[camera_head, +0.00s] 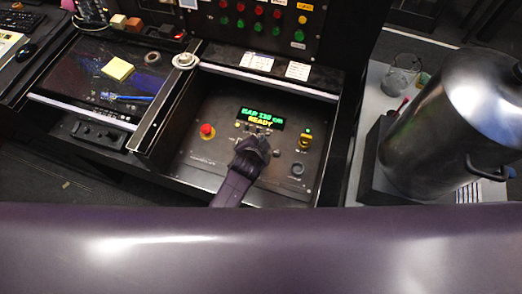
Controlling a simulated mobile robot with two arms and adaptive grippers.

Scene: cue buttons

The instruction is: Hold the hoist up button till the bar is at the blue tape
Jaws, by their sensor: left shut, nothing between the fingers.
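The hoist control panel (215,155) is a dark sunken box in the middle of the picture. Its display (262,117) reads "BAR", a number I cannot read surely, "CM" in green and "READY" in yellow. My left gripper (260,138) is shut and empty, over the middle of the panel just below the display. It hides the controls under it. I cannot tell whether it touches a button, and the up button cannot be made out. The bar and the blue tape are not seen. My right gripper is not in view.
A red mushroom button (207,131) is left of the gripper; a yellow control (305,140) and a dark round knob (297,169) are right of it. A rail of coloured buttons (258,27) stands behind. A big metal urn (450,125) is at the right.

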